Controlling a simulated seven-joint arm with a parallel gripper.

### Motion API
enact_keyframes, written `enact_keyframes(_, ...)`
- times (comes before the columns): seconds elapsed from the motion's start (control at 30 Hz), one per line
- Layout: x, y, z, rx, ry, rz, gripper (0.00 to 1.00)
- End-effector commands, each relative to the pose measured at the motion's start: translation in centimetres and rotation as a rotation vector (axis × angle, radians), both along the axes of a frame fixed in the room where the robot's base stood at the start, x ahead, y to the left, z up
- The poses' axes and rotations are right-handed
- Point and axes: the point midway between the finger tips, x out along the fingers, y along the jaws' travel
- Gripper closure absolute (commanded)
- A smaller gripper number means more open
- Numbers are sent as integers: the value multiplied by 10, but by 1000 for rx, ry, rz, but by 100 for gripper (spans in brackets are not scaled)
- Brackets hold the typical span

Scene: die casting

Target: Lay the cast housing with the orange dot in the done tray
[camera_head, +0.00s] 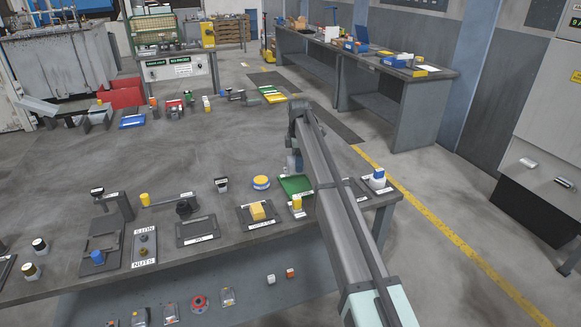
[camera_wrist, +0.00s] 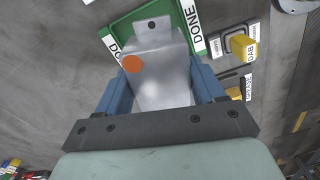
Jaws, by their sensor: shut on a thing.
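The cast housing (camera_wrist: 163,82) is a grey metal block with an orange dot (camera_wrist: 133,64) on its left side in the wrist view. My gripper (camera_wrist: 160,85) is shut on it, with one blue finger on each side. The green done tray (camera_wrist: 119,29) shows beyond the housing, with white DONE labels on its sides. In the head view the tray (camera_head: 287,183) lies on the near bench, and my gripper (camera_head: 294,163) hangs over it, partly hidden by my arm. The housing is hard to make out there. I cannot tell the height between housing and tray.
Right of the tray in the wrist view stand a yellow block (camera_wrist: 238,46) on a labelled plate and another yellow piece (camera_wrist: 236,92). In the head view a yellow-topped round tin (camera_head: 261,183) stands left of the tray, and a white-and-blue item (camera_head: 377,178) stands to the right.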

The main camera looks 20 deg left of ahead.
Motion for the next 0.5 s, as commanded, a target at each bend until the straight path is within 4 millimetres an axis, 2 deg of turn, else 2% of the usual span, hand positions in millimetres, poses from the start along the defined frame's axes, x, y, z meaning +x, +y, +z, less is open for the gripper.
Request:
enact_keyframes(0.03,5,2,2,2,-4,36,84)
enact_keyframes(0.23,6,3,2,7,-10,174,84)
enact_keyframes(0.5,6,4,0,8,-11,241,84)
